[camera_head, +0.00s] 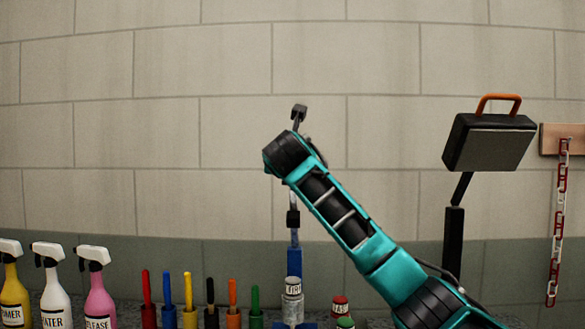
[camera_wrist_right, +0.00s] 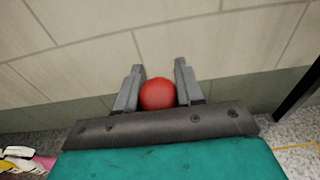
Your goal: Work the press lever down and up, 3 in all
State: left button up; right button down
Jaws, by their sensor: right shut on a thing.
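My right gripper (camera_wrist_right: 159,76) has its two grey fingers on either side of a round red lever knob (camera_wrist_right: 158,94), shut on it, in the right wrist view. In the head view my teal right arm comes in from the lower right and ends in a black wrist high in front of the wall. The knob is hidden there. Below the wrist stands the press, with a blue post (camera_head: 294,262). The arm hides most of the lever, so its exact angle cannot be told. My left gripper is not in view.
Spray bottles (camera_head: 99,288) stand at the lower left, with several coloured-handled tools (camera_head: 189,292) in holders beside them. A black case-shaped thing with an orange handle (camera_head: 490,141) and a red-and-white chain (camera_head: 559,222) are at the right.

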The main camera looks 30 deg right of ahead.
jog(key=c, duration=0.8)
grip_release()
jog(key=shift+w+d+f, duration=0.1)
jog(key=shift+o, duration=0.2)
jog(key=b+v, duration=0.1)
jog(key=v, duration=1.2)
jog(key=shift+b, duration=0.4)
jog(key=shift+d, duration=0.1)
